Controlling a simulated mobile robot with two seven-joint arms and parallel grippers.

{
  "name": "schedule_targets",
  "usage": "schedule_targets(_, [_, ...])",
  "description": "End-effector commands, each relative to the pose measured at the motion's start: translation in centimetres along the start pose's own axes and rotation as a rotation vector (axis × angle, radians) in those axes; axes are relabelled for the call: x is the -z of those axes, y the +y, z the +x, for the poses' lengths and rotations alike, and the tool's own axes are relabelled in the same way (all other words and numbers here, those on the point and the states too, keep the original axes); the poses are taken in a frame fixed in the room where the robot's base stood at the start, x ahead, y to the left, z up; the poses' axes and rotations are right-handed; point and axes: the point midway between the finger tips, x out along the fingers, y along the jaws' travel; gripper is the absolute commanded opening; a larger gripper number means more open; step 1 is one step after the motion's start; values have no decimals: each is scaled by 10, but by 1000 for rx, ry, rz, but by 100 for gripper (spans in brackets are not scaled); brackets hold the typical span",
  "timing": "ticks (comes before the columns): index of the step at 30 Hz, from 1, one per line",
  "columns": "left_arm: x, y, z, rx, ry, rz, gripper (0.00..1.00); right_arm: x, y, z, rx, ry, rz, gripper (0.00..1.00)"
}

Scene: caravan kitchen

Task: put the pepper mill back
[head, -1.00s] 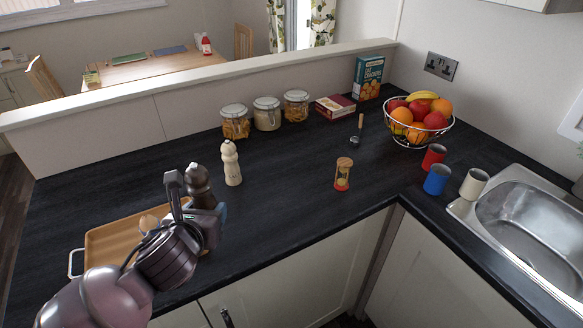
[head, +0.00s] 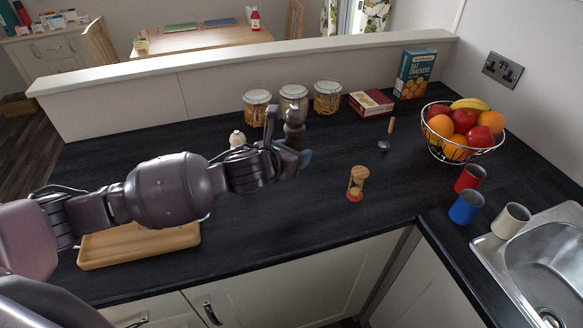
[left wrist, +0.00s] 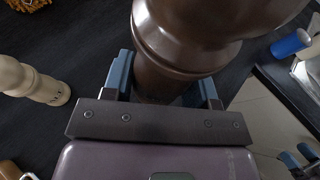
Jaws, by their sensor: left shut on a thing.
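The dark brown pepper mill (head: 294,127) is upright in my left gripper (head: 290,158), above the black worktop. In the left wrist view the mill (left wrist: 185,60) fills the space between the two blue-tipped fingers. Its base is hidden by the gripper, so I cannot tell its exact height above the worktop. A cream mill (head: 237,139) stands to the left, mostly hidden behind my left arm; it also shows in the left wrist view (left wrist: 35,82). Blue fingertips, apparently of my right gripper (left wrist: 298,158), show small at the left wrist view's lower right edge.
Several glass jars (head: 293,98) stand behind, by the low wall. A wooden tray (head: 150,250) lies at the left, partly under my arm. An hourglass (head: 357,184), a scoop (head: 387,136) and a fruit basket (head: 460,132) are to the right. Worktop front centre is clear.

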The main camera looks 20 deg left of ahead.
Motion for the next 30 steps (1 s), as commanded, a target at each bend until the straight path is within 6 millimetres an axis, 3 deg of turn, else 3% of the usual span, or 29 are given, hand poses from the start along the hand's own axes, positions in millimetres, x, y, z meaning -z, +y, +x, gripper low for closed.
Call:
schedule_targets(3, [-24, 15, 21, 32, 1, 28, 30, -4, 0, -5, -1, -12, 2, 70])
schedule_targets(9, [-61, 46, 45, 61, 4, 36, 30, -8, 0, -9, -2, -26, 6, 70])
schedule_targets(17, [-91, 72, 57, 66, -1, 28, 30, -5, 0, -8, -1, -21, 5, 70])
schedule_targets(22, [-78, 74, 64, 69, 2, 21, 30, -5, 0, -7, -1, -20, 5, 70])
schedule_targets(30, [-24, 74, 86, 68, 2, 19, 30, -6, 0, -6, -1, -20, 5, 70])
